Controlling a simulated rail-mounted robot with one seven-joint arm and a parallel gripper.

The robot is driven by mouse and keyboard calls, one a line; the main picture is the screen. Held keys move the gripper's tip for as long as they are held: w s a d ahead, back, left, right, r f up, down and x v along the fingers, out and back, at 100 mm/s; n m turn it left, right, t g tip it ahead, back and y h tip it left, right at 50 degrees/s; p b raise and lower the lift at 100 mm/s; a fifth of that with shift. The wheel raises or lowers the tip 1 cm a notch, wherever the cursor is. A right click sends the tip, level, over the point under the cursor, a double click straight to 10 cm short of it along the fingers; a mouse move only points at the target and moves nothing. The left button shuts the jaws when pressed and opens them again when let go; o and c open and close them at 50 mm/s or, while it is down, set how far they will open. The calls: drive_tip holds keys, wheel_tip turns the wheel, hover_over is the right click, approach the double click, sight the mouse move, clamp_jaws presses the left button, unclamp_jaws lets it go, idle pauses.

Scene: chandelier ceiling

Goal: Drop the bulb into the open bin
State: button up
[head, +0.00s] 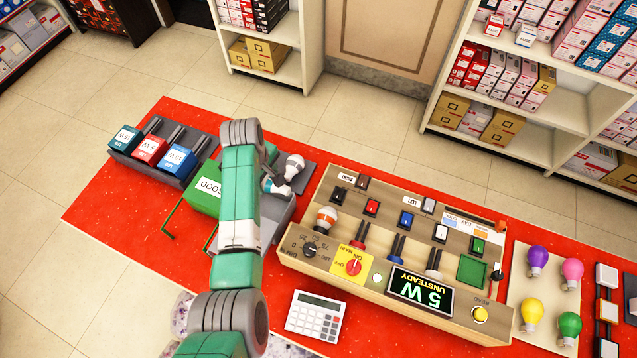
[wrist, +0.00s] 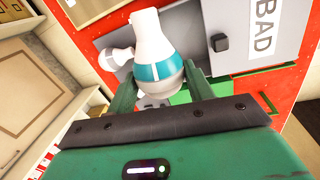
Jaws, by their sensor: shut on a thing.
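A white bulb with a teal band (wrist: 156,50) is held between the two green fingers of my gripper (wrist: 160,88) in the wrist view. In the head view my arm hides most of my gripper, and part of a white and teal bulb (head: 272,187) shows beside it. A second white bulb (head: 292,167) is just beyond; it also shows behind the held one in the wrist view (wrist: 115,58). A green bin labelled GOOD (head: 205,190) stands left of my arm. A grey panel labelled BAD (wrist: 245,45) has a dark knob. I cannot tell which bin is open.
A wooden test panel (head: 400,235) with switches, sockets and a "5 W UNSTEADY" display stands to the right. A calculator (head: 316,316) lies in front. A grey rack (head: 165,150) with small boxes is at the left. Coloured bulbs rest on a pale tray (head: 520,290) at the right.

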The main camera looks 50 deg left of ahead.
wheel_tip(320, 180, down, 7)
drive_tip(key=s+a+n+b, duration=0.1)
drive_tip(key=s+a+b, duration=0.1)
drive_tip(key=b, duration=0.4)
drive_tip(key=shift+a+r+n, duration=0.15)
drive_tip(key=shift+a+n, duration=0.15)
drive_tip(key=shift+a, duration=0.05)
drive_tip(key=o, duration=1.1)
drive_tip(key=r, duration=0.2)
drive_tip(key=s+r, duration=0.1)
drive_tip(key=r, duration=0.2)
drive_tip(key=r+p, duration=0.1)
drive_tip(key=r, duration=0.1)
drive_tip(key=shift+s+d+r, duration=0.2)
drive_tip(key=shift+d+r, duration=0.1)
drive_tip(key=shift+r, duration=0.05)
